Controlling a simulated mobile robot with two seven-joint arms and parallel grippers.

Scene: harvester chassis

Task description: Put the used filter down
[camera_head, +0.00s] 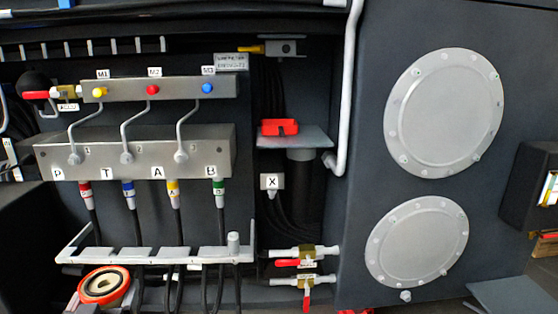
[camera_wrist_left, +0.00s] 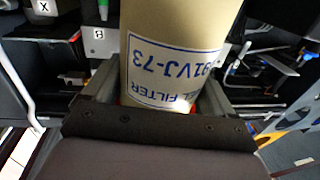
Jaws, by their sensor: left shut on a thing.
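The used filter (camera_head: 103,285) is at the lower left of the head view, in front of the left end of the grey rail. Its orange-red rim and cream ring face up toward the camera. In the left wrist view the filter (camera_wrist_left: 170,50) is a tan cylinder with blue print reading "FILTER" and "91VJ-73". My left gripper (camera_wrist_left: 152,100) is shut around it, a finger on each side. In the head view only small grey parts of my left gripper (camera_head: 104,300) show beside the filter. The filter's far end is cut off in the wrist view. My right gripper is not in view.
A grey rail (camera_head: 150,254) with hoses through it lies just behind the filter. Above is a valve manifold (camera_head: 135,150). A grey bracket (camera_head: 294,137) with a red part stands at centre. Red-handled valves (camera_head: 305,262) sit lower. Two round covers (camera_head: 443,113) are on the right panel.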

